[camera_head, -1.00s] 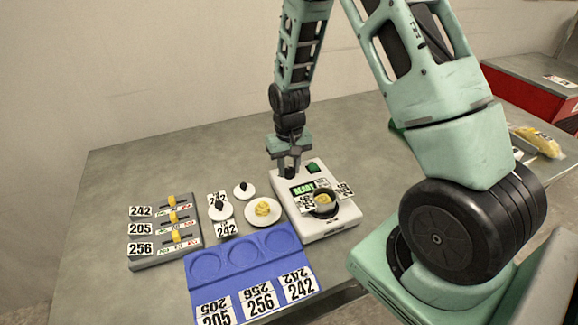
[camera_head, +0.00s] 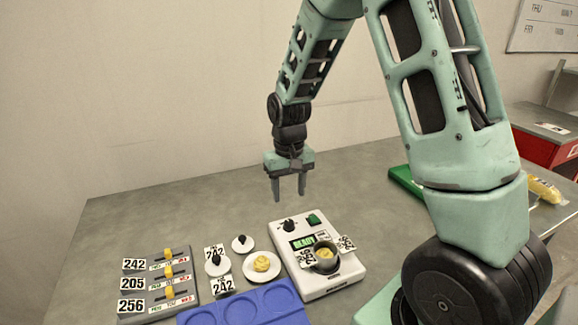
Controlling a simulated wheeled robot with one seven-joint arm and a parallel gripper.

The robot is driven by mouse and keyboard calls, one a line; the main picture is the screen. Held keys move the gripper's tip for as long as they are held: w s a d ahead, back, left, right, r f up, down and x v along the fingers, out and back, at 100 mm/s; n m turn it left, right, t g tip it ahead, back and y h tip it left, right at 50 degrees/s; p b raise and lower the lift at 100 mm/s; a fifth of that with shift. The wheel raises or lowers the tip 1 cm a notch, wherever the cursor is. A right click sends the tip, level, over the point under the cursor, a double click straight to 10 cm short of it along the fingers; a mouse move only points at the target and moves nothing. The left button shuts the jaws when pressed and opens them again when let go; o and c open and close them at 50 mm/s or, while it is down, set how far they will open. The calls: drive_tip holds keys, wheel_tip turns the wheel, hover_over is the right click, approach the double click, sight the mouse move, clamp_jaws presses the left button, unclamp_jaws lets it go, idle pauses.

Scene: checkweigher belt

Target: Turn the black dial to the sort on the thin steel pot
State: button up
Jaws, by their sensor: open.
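The black dial (camera_head: 289,225) sits on the top left of a white machine (camera_head: 331,282), beside a lit green display reading READY (camera_head: 303,242). The dial's pointer setting is too small to read. The thin steel pot (camera_head: 326,259) stands on the machine's front part with yellow pieces inside. Number tags (camera_head: 346,243) flank the pot; their digits are hard to read. My gripper (camera_head: 289,193) is open and empty, pointing down. It hangs above and behind the dial, apart from it.
A green button (camera_head: 313,219) is right of the dial. Left of the machine are a white dish of yellow food (camera_head: 258,268), two small white discs with black knobs (camera_head: 216,264), a blue tray (camera_head: 250,305) and a grey slider panel (camera_head: 158,292). The table behind is clear.

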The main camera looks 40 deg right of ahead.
wheel_tip(320, 180, up, 8)
drive_tip(key=shift+f, duration=0.2)
idle(0.5)
drive_tip(key=s+a+n, duration=0.3)
drive_tip(key=s+a, duration=0.2)
drive_tip(key=a, duration=0.4)
drive_tip(key=s+a+n, duration=0.3)
drive_tip(key=s+a, duration=0.2)
drive_tip(key=a, duration=0.4)
drive_tip(key=s+a+n, duration=0.2)
drive_tip(key=s+a, duration=0.1)
drive_tip(key=s, duration=0.4)
drive_tip(key=s+a+n, duration=0.3)
drive_tip(key=s, duration=0.4)
drive_tip(key=shift+a+f+y, duration=0.25)
drive_tip(key=shift+a+y, duration=0.05)
drive_tip(key=shift+w, duration=0.1)
